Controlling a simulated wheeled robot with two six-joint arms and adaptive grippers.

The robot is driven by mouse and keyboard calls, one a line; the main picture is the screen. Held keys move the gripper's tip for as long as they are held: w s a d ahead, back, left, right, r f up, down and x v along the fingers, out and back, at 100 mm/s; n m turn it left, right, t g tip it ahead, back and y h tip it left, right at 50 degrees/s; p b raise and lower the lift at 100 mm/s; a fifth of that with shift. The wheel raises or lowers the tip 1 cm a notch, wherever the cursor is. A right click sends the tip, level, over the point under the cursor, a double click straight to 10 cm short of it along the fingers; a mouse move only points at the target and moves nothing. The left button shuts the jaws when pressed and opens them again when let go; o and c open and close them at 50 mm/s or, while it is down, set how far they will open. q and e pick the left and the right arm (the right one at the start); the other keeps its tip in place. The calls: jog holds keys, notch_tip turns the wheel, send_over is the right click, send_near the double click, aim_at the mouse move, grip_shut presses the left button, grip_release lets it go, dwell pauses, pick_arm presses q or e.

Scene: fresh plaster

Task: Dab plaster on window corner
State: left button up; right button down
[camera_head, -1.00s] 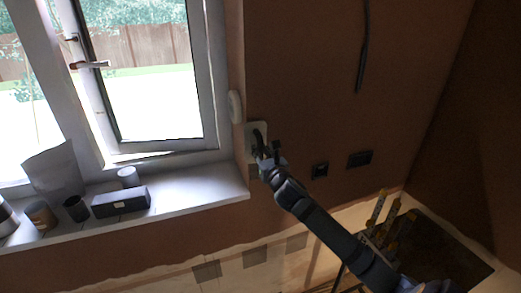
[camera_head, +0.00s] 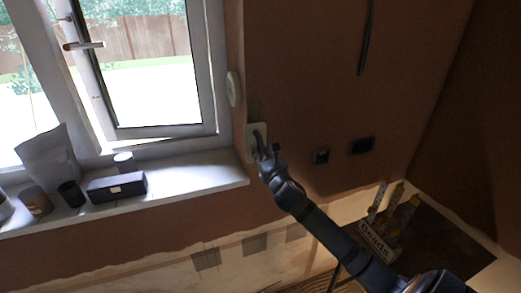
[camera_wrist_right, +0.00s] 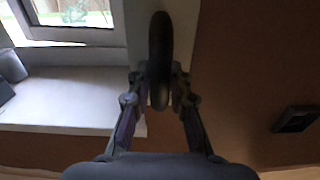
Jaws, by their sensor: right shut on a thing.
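My right gripper (camera_head: 266,158) is shut on the dark handle of a flat tool, which looks like a plastering trowel with a pale plate (camera_head: 250,131). The plate is held upright at the brown wall, just right of the window's lower right corner (camera_head: 222,142) and above the end of the sill. In the right wrist view, the fingers (camera_wrist_right: 160,85) close on the dark handle (camera_wrist_right: 160,45), with the pale plate (camera_wrist_right: 188,30) behind it. I cannot tell whether the plate touches the wall or carries plaster. My left gripper is not in view.
The white sill (camera_head: 190,175) holds a dark box (camera_head: 117,188), a bag (camera_head: 48,160) and several small containers. A white oval fitting (camera_head: 233,88) is above the tool. Two dark sockets (camera_head: 321,157) (camera_head: 362,146) are to the right. A box marked Beads (camera_head: 378,240) stands lower right.

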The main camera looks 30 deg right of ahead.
jog(key=shift+f+b, duration=1.3)
jog(key=shift+f, duration=1.35)
jog(key=shift+r, duration=0.1)
jog(key=p+v, duration=0.2)
jog(key=v, duration=0.7)
